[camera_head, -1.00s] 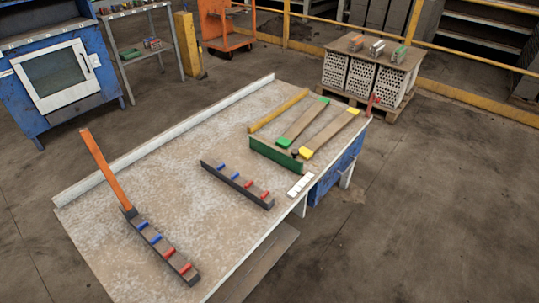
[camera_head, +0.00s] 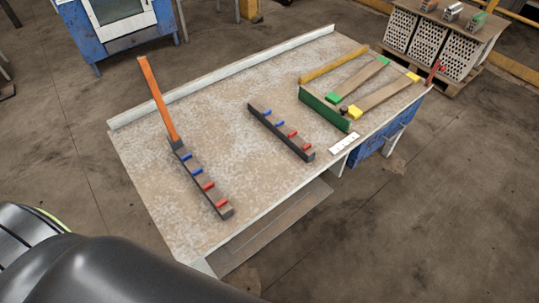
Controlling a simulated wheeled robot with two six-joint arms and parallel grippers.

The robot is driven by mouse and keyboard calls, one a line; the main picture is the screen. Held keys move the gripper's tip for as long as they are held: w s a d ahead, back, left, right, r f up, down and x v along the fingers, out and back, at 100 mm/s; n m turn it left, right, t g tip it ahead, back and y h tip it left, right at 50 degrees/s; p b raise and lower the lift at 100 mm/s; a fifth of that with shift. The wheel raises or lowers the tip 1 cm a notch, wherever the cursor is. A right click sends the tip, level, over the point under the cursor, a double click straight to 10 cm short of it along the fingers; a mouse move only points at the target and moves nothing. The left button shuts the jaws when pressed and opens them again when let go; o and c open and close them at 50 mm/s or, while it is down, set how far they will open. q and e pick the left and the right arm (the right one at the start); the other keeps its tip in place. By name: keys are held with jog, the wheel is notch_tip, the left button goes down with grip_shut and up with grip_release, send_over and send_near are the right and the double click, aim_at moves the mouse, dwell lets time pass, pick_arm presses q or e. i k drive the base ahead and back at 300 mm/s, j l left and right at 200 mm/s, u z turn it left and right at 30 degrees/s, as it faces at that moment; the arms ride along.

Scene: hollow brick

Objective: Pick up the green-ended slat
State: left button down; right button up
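The green-ended slat (camera_head: 359,79) lies on the workbench (camera_head: 215,112) at its right part, in the head view. It is a brown wooden slat with a green block at each end. A yellow-ended slat (camera_head: 384,96) lies to its right at a similar slant. A green board (camera_head: 323,110) stands along the near ends of the slats. Neither gripper is in view. A dark, rounded part of my own arm shows at the lower left, well away from the slat.
A dark rack with blue and red pegs (camera_head: 281,132) and a similar rack (camera_head: 203,180) with an orange bar (camera_head: 158,98) lie on the bench. A yellow bar (camera_head: 334,63) lies left of the slats. A pallet of hollow bricks (camera_head: 432,42) stands behind. Floor at the right is clear.

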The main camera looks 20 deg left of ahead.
aim_at(345, 90)
jog(key=i+l, duration=0.15)
jog(key=l, duration=0.2)
jog(key=i+l+z, duration=0.1)
jog(key=l, duration=0.25)
jog(key=i+l, duration=0.25)
